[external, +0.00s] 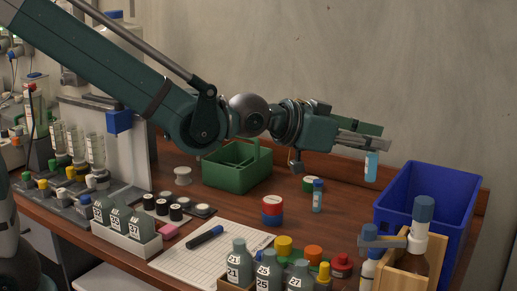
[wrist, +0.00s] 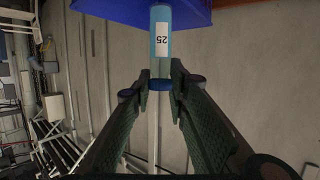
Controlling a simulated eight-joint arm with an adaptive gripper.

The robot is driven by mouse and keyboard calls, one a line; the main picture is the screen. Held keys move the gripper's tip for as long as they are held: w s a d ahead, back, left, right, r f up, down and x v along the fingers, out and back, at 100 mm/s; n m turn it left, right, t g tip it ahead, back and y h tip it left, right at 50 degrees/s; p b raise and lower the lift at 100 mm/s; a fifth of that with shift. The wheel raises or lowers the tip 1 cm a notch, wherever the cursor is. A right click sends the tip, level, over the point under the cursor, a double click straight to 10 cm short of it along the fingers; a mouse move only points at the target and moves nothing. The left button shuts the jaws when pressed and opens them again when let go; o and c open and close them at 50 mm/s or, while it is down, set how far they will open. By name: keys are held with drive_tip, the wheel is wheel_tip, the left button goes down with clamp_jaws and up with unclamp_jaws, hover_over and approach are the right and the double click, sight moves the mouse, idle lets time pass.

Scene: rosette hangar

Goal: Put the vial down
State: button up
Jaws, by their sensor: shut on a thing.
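My gripper (external: 374,146) is shut on a vial (external: 371,168) with a light blue body. The vial hangs upright below the fingertips, clear of the table, to the upper left of the blue bin in the external view. In the wrist view, the fingertips (wrist: 161,88) pinch the vial's dark blue cap, and the vial (wrist: 160,25) shows a white label that reads 25, upside down. The vial's far end overlaps the blue bin in that view. A second blue-capped vial (external: 317,197) stands on the wooden table (external: 345,225).
The blue bin (external: 463,215) is at the right, beside a wooden holder (external: 405,270) with bottles. A green caddy (external: 238,180) stands at the back. Numbered grey bottles (external: 239,265) and coloured lids line the front. Bare wood lies left of the bin.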

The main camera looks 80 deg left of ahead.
drive_tip(key=s+a+f+n+g+y, duration=0.15)
drive_tip(key=s+a+f, duration=0.35)
drive_tip(key=a, duration=0.7)
drive_tip(key=s+a+f+n+g+y, duration=0.1)
drive_tip(key=s+a+f+n+y, duration=0.15)
drive_tip(key=s+a, duration=0.7)
drive_tip(key=s+a+f+n+g+y, duration=0.1)
drive_tip(key=s+a+f+n+y, duration=0.2)
drive_tip(key=a, duration=1.2)
drive_tip(key=s+a+f+n+g+y+b, duration=0.1)
drive_tip(key=s+a+f, duration=0.3)
drive_tip(key=s+a, duration=0.6)
drive_tip(key=s+y, duration=0.1)
drive_tip(key=s, duration=0.2)
drive_tip(key=shift+s+a+n+g, duration=0.15)
drive_tip(key=shift+s+n+g, duration=0.05)
drive_tip(key=shift+n+g, duration=0.15)
drive_tip(key=shift+f+b, duration=1.1)
drive_tip(key=shift+f, duration=1.85)
drive_tip(key=shift+f+b, duration=0.75)
drive_tip(key=shift+f, duration=1.35)
drive_tip(key=shift+f, duration=0.15)
